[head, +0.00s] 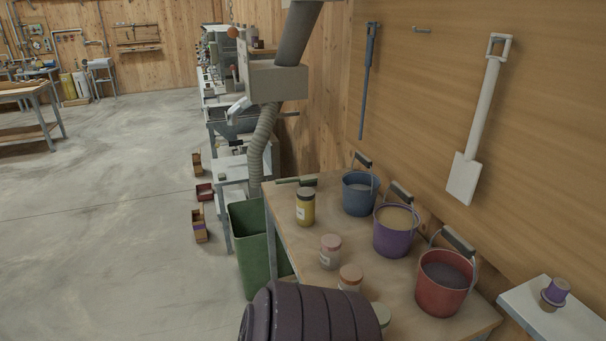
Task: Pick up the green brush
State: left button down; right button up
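A green brush (305,182) appears to be the thin, dark green item lying near the far left edge of the wooden table (290,222). It is small in the head view, so its bristles are hard to make out. It lies behind a yellow jar (305,207) and left of a blue bucket (360,192). Neither of my grippers shows in the head view.
A purple bucket (393,238) and a red bucket (443,284) stand along the table's right side. A green bin (252,262) is on the floor at left. The floor further left is mostly clear.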

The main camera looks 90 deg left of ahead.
aim_at(312, 180)
jog(key=u, duration=2.8)
jog(key=z, duration=4.5)
jog(key=u, duration=4.5)
